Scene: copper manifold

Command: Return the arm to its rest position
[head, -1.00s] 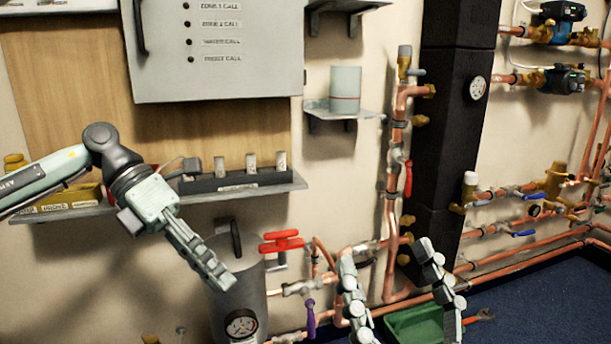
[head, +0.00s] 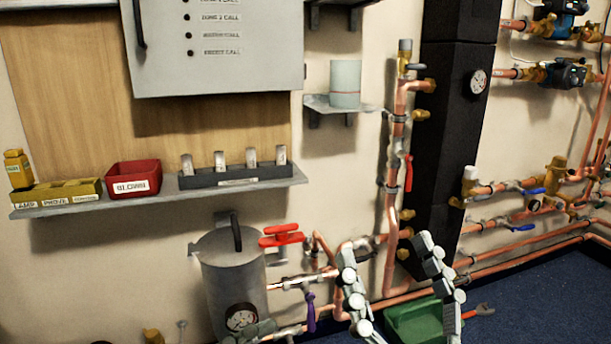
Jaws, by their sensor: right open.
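My right gripper (head: 386,247) is in the lower middle of the head view. Its two jointed fingers point up and are spread wide apart, with nothing held between them. Copper pipes and part of a green bin show behind and between the fingers. Whether the left gripper is open or shut cannot be seen.
A shelf (head: 240,190) carries a red bin (head: 133,180), yellow bins (head: 60,193) and a dark rack (head: 230,177). The grey cylinder (head: 232,275), red-handled valve (head: 281,236) and purple lever (head: 310,312) stand below. The green bin (head: 413,322) is on the floor.

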